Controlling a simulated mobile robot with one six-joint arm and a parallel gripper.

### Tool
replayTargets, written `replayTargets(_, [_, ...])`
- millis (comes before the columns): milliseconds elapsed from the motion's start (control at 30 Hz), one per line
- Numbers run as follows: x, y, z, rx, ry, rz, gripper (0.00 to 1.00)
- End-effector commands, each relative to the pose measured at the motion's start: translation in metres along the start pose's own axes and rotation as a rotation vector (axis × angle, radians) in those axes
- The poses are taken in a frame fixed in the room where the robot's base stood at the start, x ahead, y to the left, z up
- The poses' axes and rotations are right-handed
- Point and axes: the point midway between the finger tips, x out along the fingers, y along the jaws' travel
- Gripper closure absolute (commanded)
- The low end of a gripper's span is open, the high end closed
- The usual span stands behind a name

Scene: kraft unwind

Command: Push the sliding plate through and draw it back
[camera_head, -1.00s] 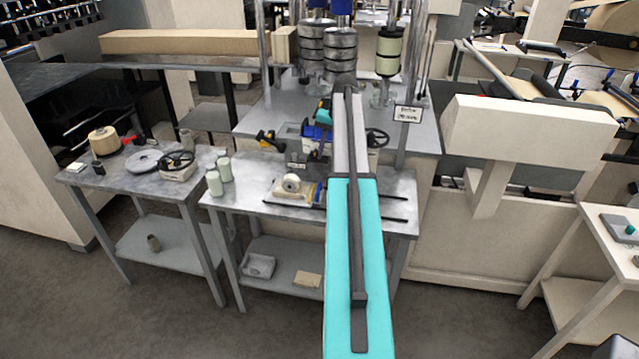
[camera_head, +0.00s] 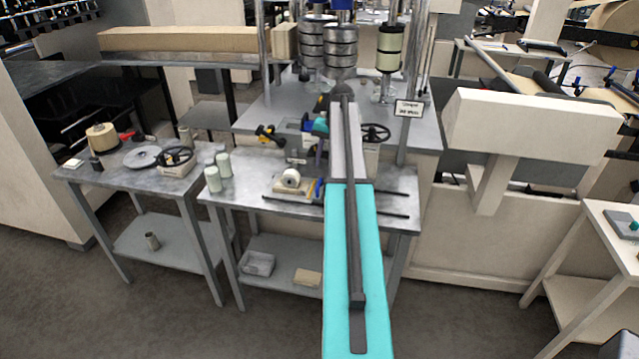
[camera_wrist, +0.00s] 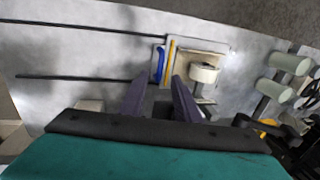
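The sliding plate (camera_head: 283,194), a pale tan board with a white roll (camera_head: 291,178) on it, lies on the grey bench. Two dark parallel rails run right of it, partly hidden by my arm. In the wrist view the plate (camera_wrist: 222,47) is at the upper middle, with a yellow strip (camera_wrist: 171,62) and a blue piece (camera_wrist: 159,64) at its left edge. My gripper (camera_wrist: 159,84) is open, its two dark fingers apart and pointing towards that edge. I see nothing held between them. Whether a finger touches the plate I cannot tell. In the head view my arm mostly hides the gripper.
Pale green cylinders (camera_head: 218,177) stand on the bench left of the plate. A yellow-and-black device (camera_head: 268,135) and a black handwheel (camera_head: 375,134) are behind. A side table (camera_head: 120,180) with a spool and another handwheel stands left. The bench's front right is bare except for rails.

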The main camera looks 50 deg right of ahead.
Motion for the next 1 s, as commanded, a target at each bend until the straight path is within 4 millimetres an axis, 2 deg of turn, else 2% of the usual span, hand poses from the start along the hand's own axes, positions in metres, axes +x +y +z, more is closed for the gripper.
replayTargets(33, [0.011,0.001,0.000,0.000,-0.001,0.000,0.71])
replayTargets(500, [0.068,0.001,0.000,0.000,-0.001,0.000,0.71])
replayTargets(733, [0.081,0.000,0.000,0.000,0.000,0.000,0.71])
replayTargets(1000, [0.083,0.000,0.000,0.000,0.000,0.000,0.71])
